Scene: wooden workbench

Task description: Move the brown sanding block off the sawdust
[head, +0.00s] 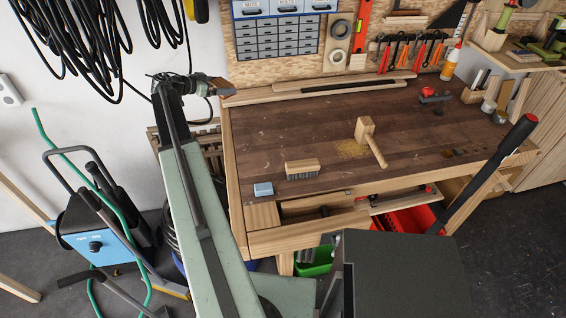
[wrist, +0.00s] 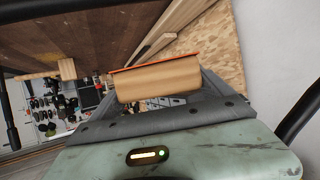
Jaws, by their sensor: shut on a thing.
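My gripper (head: 212,84) is raised at the bench's back left corner, shut on the brown sanding block (wrist: 157,84). In the wrist view the block is tan-brown with an orange-red edge, lying across between the grey fingers. In the head view only a small brown end of the block (head: 222,89) shows beyond the fingers. The sawdust (head: 350,149) is a yellowish patch on the dark bench top (head: 290,130), well to the right of my gripper. The block is clear of the sawdust.
A brush (head: 302,169) and a blue block (head: 263,189) are near the front left. A red-topped clamp-like tool (head: 430,97) is at the back right.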

